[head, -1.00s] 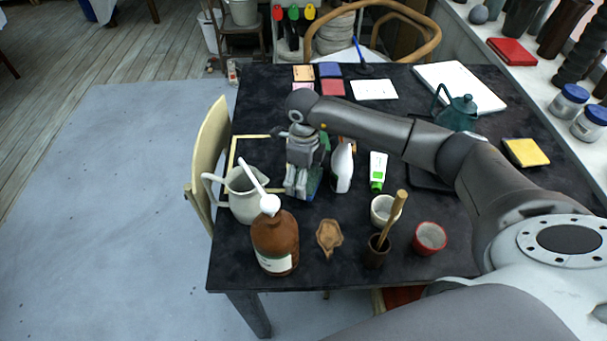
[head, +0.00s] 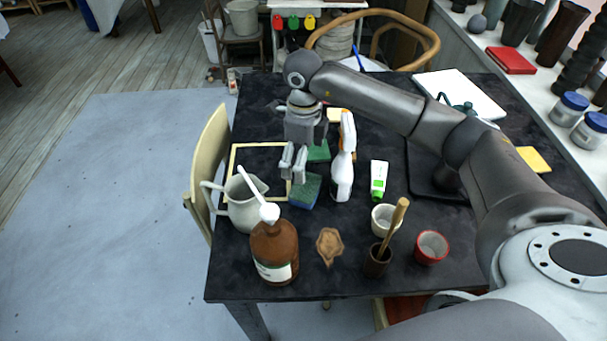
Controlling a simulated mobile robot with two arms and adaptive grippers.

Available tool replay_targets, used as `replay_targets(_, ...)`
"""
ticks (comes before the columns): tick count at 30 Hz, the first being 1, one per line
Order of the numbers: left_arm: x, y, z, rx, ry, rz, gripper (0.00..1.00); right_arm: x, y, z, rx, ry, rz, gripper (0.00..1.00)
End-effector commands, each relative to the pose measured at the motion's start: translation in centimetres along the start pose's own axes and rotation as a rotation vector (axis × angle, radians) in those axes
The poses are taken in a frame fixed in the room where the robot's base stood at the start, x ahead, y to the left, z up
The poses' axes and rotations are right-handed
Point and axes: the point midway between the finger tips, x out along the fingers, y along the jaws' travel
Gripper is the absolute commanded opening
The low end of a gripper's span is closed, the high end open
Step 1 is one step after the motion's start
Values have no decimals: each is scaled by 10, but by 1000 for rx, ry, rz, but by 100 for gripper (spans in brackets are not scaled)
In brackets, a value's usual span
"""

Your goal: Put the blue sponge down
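The blue sponge (head: 305,193), with a green upper face, lies on the dark table between the white pitcher and the white spray bottle. My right gripper (head: 293,168), on the arm coming in from the right, hangs just above and to the left of the sponge. Its fingers point down, look a little apart and hold nothing. The sponge looks clear of the fingers. My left gripper is out of view.
Close around the sponge are the white pitcher (head: 243,205), the spray bottle (head: 343,170), a pale square frame (head: 233,165) and a green flat item (head: 318,152). A brown bottle (head: 274,252), a wooden dish (head: 329,245) and cups stand nearer the front.

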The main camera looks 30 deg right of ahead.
Motion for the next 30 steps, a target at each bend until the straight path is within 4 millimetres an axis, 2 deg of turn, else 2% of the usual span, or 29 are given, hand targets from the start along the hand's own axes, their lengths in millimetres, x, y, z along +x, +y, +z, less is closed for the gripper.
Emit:
replay_targets(3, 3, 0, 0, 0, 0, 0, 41, -17, 0, 0, -1, -1, -1, 100)
replay_targets(7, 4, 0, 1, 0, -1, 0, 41, -26, 0, 0, -1, 0, -1, 100)
replay_targets(23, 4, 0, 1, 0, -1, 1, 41, -29, 0, 0, 0, 1, 0, 100)
replay_targets(26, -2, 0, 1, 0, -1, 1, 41, -34, 0, 0, 0, 1, 0, 100)
replay_targets(30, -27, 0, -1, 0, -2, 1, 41, -60, 0, 0, 0, 0, 0, 100)
